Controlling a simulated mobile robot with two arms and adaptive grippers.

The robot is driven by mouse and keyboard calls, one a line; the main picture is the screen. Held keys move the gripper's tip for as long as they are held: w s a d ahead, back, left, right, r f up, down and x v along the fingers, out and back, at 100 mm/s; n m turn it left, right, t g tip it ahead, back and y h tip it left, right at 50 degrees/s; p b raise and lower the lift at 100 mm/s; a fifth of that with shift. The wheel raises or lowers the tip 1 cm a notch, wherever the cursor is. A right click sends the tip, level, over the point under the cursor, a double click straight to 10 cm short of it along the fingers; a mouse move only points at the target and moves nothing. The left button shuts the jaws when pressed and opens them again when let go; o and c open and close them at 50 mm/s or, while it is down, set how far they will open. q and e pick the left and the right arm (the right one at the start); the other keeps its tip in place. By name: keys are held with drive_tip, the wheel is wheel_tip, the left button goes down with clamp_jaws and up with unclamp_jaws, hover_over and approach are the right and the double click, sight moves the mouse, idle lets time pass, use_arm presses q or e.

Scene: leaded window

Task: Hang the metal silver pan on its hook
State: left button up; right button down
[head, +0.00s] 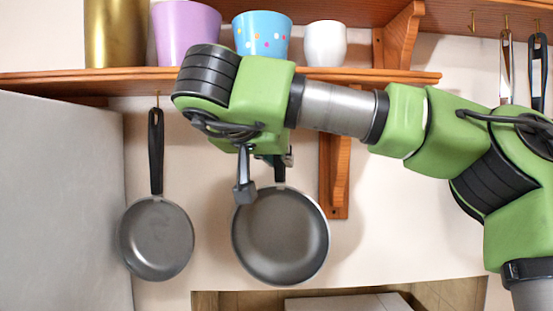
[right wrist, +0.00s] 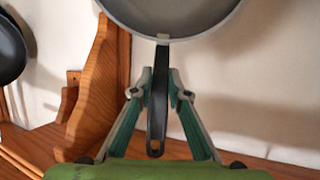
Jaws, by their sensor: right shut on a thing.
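A round metallic grey pan (head: 281,236) with a black handle hangs upright, bowl down, below the shelf in the head view. My right gripper (head: 264,180) is shut on its handle, above the bowl. In the right wrist view the two fingers (right wrist: 160,78) sit either side of the black handle (right wrist: 157,100), and the pan's bowl (right wrist: 170,14) shows at the top. The handle's end has a hole. My arm hides the upper handle and any hook above it in the head view, so I cannot tell whether it touches one. My left gripper is not in view.
A second grey pan (head: 157,238) hangs from a hook under the shelf (head: 400,76) at left. A wooden bracket (head: 334,175) stands close right of the held pan. A gold pot, purple pot, dotted blue pot and white cup stand on the shelf. Utensils hang at right.

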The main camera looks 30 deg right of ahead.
drive_tip(key=shift+w+d, duration=0.45)
drive_tip(key=shift+d, duration=0.2)
drive_tip(key=shift+w+d+f, duration=0.1)
drive_tip(key=shift+f, duration=0.3)
drive_tip(key=c, duration=1.9)
unclamp_jaws()
drive_tip(key=shift+f, duration=0.1)
drive_tip(key=o, duration=1.2)
